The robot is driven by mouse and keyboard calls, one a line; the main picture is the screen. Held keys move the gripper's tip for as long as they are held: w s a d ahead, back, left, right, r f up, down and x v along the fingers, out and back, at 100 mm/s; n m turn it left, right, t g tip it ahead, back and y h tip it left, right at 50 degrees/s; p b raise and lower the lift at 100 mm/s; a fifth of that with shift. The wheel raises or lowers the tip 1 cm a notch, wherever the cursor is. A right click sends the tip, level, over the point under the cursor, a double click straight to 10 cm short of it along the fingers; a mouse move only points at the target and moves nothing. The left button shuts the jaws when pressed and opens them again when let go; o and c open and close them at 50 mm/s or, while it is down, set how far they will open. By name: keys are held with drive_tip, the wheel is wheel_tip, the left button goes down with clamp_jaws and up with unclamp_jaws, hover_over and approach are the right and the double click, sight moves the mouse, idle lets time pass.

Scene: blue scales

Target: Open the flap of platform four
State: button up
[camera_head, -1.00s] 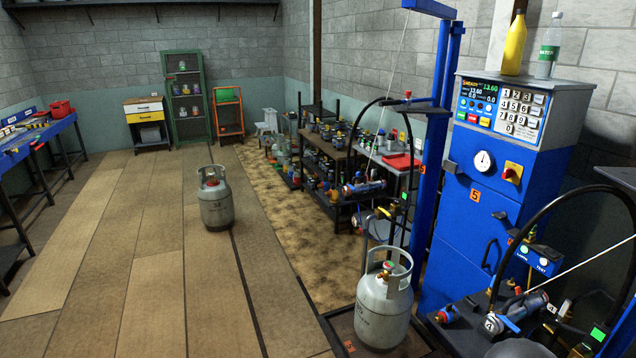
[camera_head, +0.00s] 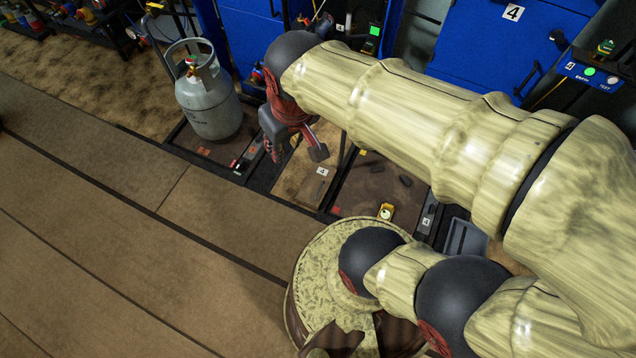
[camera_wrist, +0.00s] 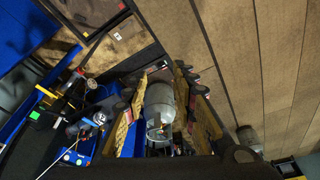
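A dark brown platform plate (camera_head: 365,188) lies low behind my arm, with a small "4" tag (camera_head: 426,222) on the dark frame at its right. A yellow piece (camera_head: 386,211) sits at its front edge. Left of it is a lighter brown panel (camera_head: 312,178) with a small white tag; I cannot tell for sure which part is the flap. My gripper (camera_head: 296,155) hangs above this lighter panel, pointing down, fingers apart and empty. In the wrist view the open fingers (camera_wrist: 160,115) frame a distant grey cylinder. My arm hides part of the platform's back.
The grey gas cylinder (camera_head: 210,105) stands upright on the neighbouring platform, left of my gripper. A blue cabinet (camera_head: 480,45) marked "4" stands behind my arm, with a button box (camera_head: 592,73) at the right. The wooden floor (camera_head: 110,200) at left is clear.

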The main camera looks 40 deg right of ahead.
drive_tip(key=w+d+f+m+g+y, duration=0.1)
drive_tip(key=w+d+f+m+g, duration=0.15)
drive_tip(key=w+f, duration=0.45)
drive_tip(key=w+d+f+m+g+y, duration=0.2)
drive_tip(key=w+d+f+m, duration=0.15)
drive_tip(key=f, duration=0.75)
drive_tip(key=n+t+h+b, duration=0.2)
drive_tip(key=n+t+b, duration=0.1)
drive_tip(key=n, duration=2.7)
approach(320, 189)
drive_tip(key=f, duration=0.1)
drive_tip(key=f+b, duration=0.1)
drive_tip(key=f, duration=0.1)
drive_tip(key=f+b, duration=0.1)
drive_tip(key=f, duration=0.1)
drive_tip(key=w+f+b, duration=0.1)
drive_tip(key=f, duration=0.1)
drive_tip(key=shift+w+a+f+b, duration=0.1)
drive_tip(key=shift+a+f+b, duration=0.1)
drive_tip(key=shift+f+b, duration=0.2)
